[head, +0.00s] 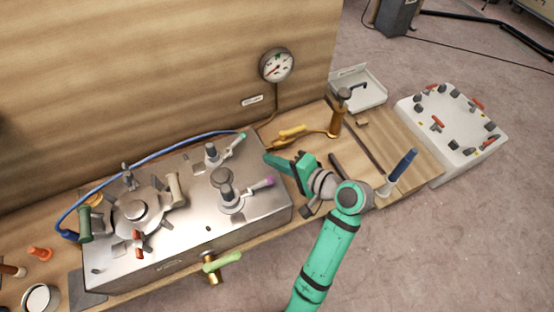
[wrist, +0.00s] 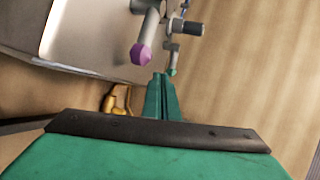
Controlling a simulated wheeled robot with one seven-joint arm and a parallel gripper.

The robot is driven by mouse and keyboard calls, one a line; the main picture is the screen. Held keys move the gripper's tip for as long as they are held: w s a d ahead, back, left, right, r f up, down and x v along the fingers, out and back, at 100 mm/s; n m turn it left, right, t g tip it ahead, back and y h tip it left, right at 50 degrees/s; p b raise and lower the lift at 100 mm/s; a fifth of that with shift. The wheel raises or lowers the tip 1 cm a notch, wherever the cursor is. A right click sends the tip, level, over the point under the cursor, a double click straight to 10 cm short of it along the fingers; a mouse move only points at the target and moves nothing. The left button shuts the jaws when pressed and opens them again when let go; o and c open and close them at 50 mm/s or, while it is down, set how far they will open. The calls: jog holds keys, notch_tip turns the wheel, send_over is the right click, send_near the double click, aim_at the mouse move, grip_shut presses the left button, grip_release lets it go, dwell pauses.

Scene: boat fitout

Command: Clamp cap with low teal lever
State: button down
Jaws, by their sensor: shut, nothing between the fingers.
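The teal-tipped lever (head: 239,137) reaches out to the right from a small dark-topped clamp post (head: 211,153) at the back of the steel box (head: 190,255). In the wrist view its teal tip (wrist: 173,72) shows just past my fingertips. I cannot tell for certain which part is the cap; a round grey lid (head: 132,212) sits on the box's left half. My gripper (head: 267,158) is shut and empty, just right of the box's back right corner, apart from the lever. In the wrist view its fingers (wrist: 161,78) are together.
A purple-tipped lever (head: 262,183) on a second clamp (head: 224,180) lies in front of the teal one, close to my gripper. A green-handled valve (head: 220,262) juts from the box's front. A blue hose (head: 150,157) runs behind. A brass pump (head: 338,115) stands to the right.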

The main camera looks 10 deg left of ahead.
aim_at(249, 153)
jog(key=x, duration=0.5)
jog(key=r+x, duration=0.1)
jog(key=x, duration=0.2)
jog(key=shift+w+a, duration=0.1)
jog(key=shift+a, duration=0.2)
jog(key=shift+w+a+r, duration=0.2)
jog(key=shift+w+a, duration=0.1)
jog(key=shift+a, duration=0.25)
jog(key=shift+a, duration=0.1)
